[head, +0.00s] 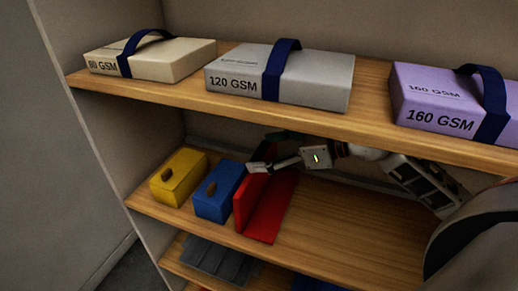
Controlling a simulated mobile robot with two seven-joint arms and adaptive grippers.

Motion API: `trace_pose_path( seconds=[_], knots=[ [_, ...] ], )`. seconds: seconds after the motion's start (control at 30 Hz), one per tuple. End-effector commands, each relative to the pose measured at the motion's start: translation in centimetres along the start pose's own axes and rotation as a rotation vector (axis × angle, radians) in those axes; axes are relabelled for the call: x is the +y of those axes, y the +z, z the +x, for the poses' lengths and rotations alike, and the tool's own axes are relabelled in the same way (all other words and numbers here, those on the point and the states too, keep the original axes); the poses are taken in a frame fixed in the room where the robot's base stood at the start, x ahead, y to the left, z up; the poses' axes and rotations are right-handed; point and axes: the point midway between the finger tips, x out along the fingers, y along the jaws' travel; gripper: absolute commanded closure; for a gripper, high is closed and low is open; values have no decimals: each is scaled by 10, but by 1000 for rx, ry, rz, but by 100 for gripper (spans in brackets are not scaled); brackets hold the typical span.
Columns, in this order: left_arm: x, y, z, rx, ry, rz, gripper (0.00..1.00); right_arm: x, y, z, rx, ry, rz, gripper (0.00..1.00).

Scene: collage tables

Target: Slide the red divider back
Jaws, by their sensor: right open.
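The red divider (267,212) stands on the middle wooden shelf. It has an upright panel on its left and a flat base reaching to the right. My right gripper (258,167) is at the top rear of the upright panel, with its arm coming in from the right under the upper shelf. Its fingers are open, and one pale finger shows near the panel's upper edge. I cannot tell whether it touches the divider. My left gripper is not in view.
A blue box (216,199) stands close left of the divider, and a yellow box (177,180) is further left. The upper shelf (300,116) holds paper packs and hangs low above my arm. The middle shelf (345,235) is clear right of the divider.

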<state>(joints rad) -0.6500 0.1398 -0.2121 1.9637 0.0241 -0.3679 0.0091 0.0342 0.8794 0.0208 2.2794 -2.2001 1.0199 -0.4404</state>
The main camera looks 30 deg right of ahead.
Motion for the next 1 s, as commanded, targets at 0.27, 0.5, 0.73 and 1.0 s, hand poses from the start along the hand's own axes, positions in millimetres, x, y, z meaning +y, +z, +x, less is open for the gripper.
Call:
trace_pose_path(
  seconds=[0.27, 0.5, 0.73, 1.0],
  knots=[
    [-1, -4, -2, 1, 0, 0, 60, 0, 0, 18, 0, 1, -1, 21],
    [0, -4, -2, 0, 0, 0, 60, 0, 0, 18, 1, 0, -1, 21],
    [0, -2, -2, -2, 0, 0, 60, 0, 0, 18, 1, 1, -1, 77],
    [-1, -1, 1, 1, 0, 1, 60, -5, -1, 18, 2, -1, -1, 77]
  ],
)
